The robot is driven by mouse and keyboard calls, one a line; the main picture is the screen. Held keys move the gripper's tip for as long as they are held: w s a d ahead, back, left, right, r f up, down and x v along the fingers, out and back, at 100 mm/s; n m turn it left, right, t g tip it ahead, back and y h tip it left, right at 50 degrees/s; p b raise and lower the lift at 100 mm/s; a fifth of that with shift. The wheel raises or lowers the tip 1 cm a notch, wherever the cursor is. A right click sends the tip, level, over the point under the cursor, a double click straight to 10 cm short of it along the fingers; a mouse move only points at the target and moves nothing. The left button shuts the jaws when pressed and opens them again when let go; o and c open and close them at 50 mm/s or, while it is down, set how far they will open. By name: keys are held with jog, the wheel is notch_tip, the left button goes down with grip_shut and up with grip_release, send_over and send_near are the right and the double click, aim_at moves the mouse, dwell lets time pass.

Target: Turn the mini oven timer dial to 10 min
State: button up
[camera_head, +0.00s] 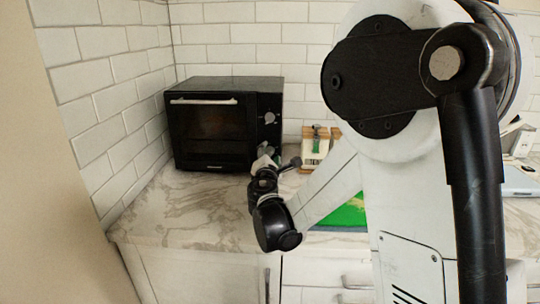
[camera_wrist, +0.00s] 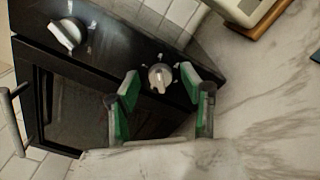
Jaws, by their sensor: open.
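The black mini oven (camera_head: 208,130) stands on the counter in the corner, door closed, with its control panel on the right. The wrist view shows two silver dials on the panel. The lower dial (camera_wrist: 160,80) has its grip pointing toward the bottom of that view, with marks around it. The upper dial (camera_wrist: 68,34) is farther left and also shows in the head view (camera_head: 269,117). I cannot read which dial is the timer. My gripper (camera_wrist: 160,74) is open, its green-padded fingers on either side of the lower dial, with gaps visible. In the head view my gripper (camera_head: 265,160) hides the lower panel.
A wooden holder (camera_head: 316,150) stands right of the oven against the tiles. A green board (camera_head: 346,214) lies on the marble counter (camera_head: 165,212), partly behind my arm. A tiled wall is close left of the oven. Counter in front of the oven is clear.

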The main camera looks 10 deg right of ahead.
grip_shut()
jog(key=shift+m+b, duration=0.55)
jog(key=shift+m, duration=0.35)
grip_release()
jog(key=v, duration=1.2)
